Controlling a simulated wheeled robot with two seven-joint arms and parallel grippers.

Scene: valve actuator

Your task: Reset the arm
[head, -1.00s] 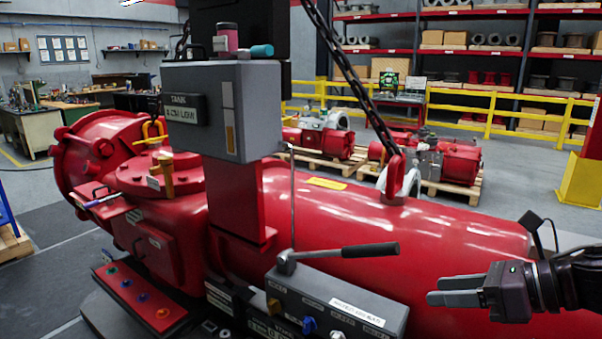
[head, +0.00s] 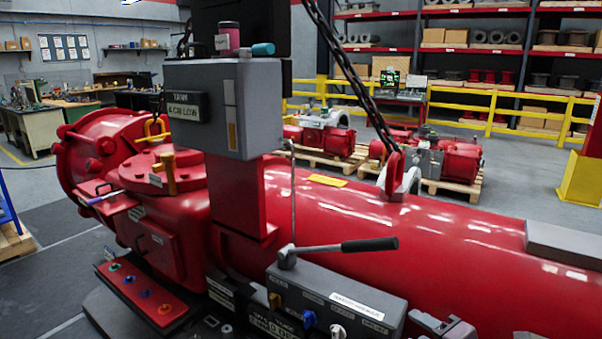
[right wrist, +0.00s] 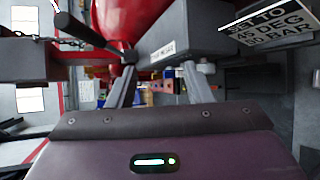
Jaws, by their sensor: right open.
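The lever arm (head: 325,248) has a black grip and a metal shank pivoting on the grey control box (head: 335,300), at the front of the red actuator. The lever points right, nearly level. In the right wrist view the black grip (right wrist: 85,30) is at upper left, outside the fingers, and the grey box (right wrist: 185,35) is ahead. My right gripper (head: 428,322) is at the bottom edge of the head view, below the grip and right of the box. It is open with nothing between the fingers (right wrist: 158,72). My left gripper is not in view.
The red actuator cylinder (head: 450,235) fills the space behind the lever. A grey housing (head: 222,105) on a red column stands left of it. A chain (head: 365,95) hangs to the lifting lug. A red strip with coloured knobs (head: 140,292) lies at lower left.

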